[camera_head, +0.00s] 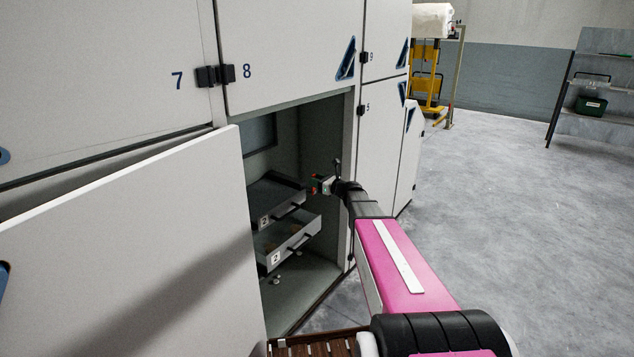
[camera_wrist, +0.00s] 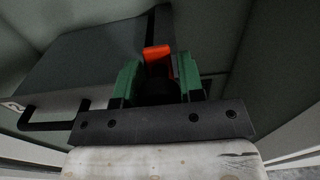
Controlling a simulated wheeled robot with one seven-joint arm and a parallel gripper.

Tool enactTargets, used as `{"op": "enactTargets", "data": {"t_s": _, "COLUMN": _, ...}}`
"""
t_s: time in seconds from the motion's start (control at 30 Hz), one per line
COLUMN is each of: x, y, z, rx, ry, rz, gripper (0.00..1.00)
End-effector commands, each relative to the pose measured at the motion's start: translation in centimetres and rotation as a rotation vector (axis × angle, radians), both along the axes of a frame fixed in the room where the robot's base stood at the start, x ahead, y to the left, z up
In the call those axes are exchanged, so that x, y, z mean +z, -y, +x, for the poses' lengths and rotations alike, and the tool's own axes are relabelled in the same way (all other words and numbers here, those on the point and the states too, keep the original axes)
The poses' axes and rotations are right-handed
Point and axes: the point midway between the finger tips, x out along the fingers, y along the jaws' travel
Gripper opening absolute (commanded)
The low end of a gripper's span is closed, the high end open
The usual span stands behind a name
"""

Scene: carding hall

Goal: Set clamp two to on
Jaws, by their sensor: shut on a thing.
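In the wrist view, an orange-red lever (camera_wrist: 157,52) on a dark body stands between the green fingers of my gripper (camera_wrist: 158,82). The gripper is shut on it. The fingers hide most of the dark body, and I see no label naming it clamp two. In the head view, my gripper (camera_head: 318,185) is inside the open cabinet, beside the upper drawer. The lever's position setting cannot be read.
An upper drawer (camera_head: 264,205) and a lower drawer (camera_head: 291,239) marked 2 stick out inside the cabinet. The open cabinet door (camera_head: 130,245) fills the left. The frame edge (camera_head: 350,150) is close to my arm. The floor (camera_head: 510,220) at right is clear.

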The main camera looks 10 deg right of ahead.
Motion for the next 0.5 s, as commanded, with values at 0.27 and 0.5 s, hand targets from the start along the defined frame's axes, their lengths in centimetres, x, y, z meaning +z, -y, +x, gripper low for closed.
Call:
{"op": "enactTargets", "data": {"t_s": 0.27, "x": 0.0, "y": -0.4, "z": -0.5, "rx": 0.000, "ry": 0.067, "rz": -0.067, "gripper": 0.00}}
{"op": "enactTargets", "data": {"t_s": 0.5, "x": -0.3, "y": -1.2, "z": -1.4, "rx": 0.000, "ry": 0.199, "rz": -0.201, "gripper": 0.00}}
